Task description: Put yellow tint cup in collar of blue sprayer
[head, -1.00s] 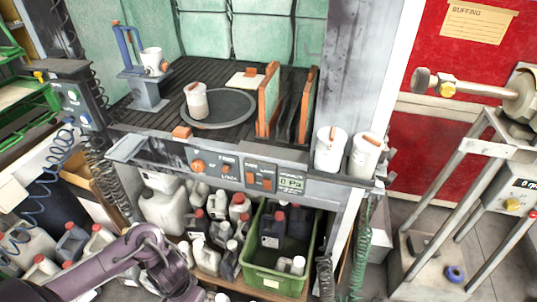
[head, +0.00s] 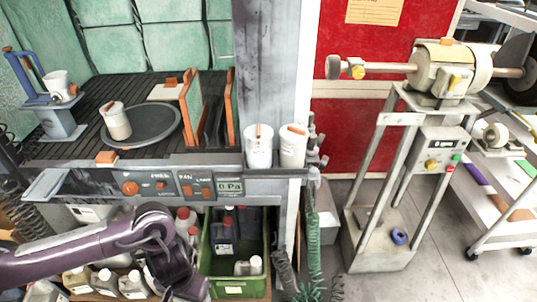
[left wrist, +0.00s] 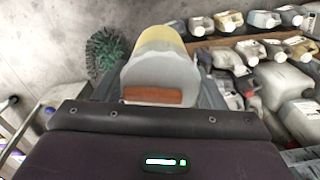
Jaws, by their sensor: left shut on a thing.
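The blue sprayer (head: 24,80) stands at the far left of the bench in the head view, on a grey-blue stand (head: 62,122). A white cup (head: 57,82) with an orange tab is at its right side; I cannot tell exactly how it sits there. My left arm comes in low in the head view, and its gripper is not clearly seen there. In the left wrist view my left gripper (left wrist: 158,104) is shut on a pale cup (left wrist: 162,68) with a yellow band and an orange tab, apparently the yellow tint cup. Its fingertips are mostly hidden. My right gripper is not in view.
Another cup (head: 116,120) stands on the dark round plate (head: 160,120). Two white cups (head: 258,147) (head: 292,146) stand at the bench's right end. Orange-edged upright panels (head: 192,100) rise mid-bench. A green crate (head: 230,272) and several jugs are below. A buffing machine (head: 440,78) stands right.

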